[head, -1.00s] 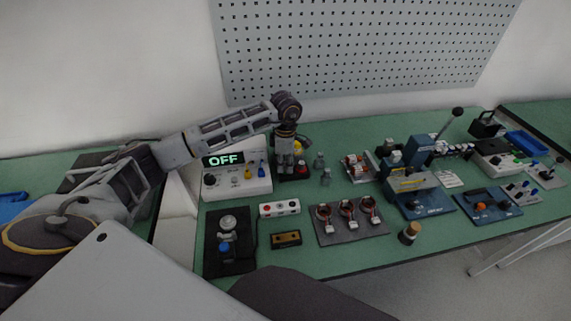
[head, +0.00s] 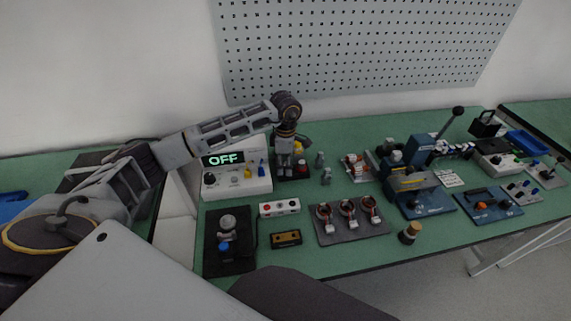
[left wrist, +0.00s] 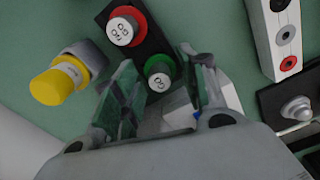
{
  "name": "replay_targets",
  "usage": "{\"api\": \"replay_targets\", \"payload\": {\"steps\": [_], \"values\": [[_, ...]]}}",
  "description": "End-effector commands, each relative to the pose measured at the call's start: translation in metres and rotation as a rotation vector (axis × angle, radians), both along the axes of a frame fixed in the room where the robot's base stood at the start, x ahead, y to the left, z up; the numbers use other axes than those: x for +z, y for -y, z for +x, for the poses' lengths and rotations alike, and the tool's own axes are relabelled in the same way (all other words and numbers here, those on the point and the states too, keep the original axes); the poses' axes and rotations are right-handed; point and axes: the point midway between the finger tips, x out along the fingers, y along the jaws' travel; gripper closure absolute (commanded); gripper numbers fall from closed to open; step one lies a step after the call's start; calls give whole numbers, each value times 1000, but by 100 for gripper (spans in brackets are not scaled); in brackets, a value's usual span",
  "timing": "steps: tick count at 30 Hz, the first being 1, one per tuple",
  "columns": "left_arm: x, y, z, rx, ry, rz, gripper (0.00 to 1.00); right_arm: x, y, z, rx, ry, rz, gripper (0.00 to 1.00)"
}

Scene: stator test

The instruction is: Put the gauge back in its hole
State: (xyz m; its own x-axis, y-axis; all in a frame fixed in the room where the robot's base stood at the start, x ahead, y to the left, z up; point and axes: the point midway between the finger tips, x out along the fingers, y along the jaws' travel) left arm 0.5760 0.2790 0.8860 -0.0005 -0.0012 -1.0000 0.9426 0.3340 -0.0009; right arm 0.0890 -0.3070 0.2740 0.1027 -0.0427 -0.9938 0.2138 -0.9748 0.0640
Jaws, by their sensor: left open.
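Two round gauges stand at a black block (left wrist: 155,40) in the left wrist view. One has a red ring and a white "NO GO" top (left wrist: 123,27). The other has a green ring and a white "GO" top (left wrist: 159,74). My right gripper is not in view.
A yellow-capped grey cylinder (left wrist: 60,80) is close beside the left fingers. A white box reading "OFF" (head: 238,180) stands left of the gripper. Small grey cylinders (head: 320,160) stand to the right. A white socket strip (head: 279,208) and a coil plate (head: 350,232) lie in front.

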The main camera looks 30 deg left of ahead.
Motion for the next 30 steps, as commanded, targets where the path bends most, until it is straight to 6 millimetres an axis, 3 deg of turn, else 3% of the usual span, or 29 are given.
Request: {"api": "replay_targets", "payload": {"steps": [8,21,30], "values": [[16,0,1,0,3,0,57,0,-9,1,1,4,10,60],[64,0,1,0,3,-1,57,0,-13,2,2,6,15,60],[79,0,0,0,2,-2,57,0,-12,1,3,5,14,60]]}}
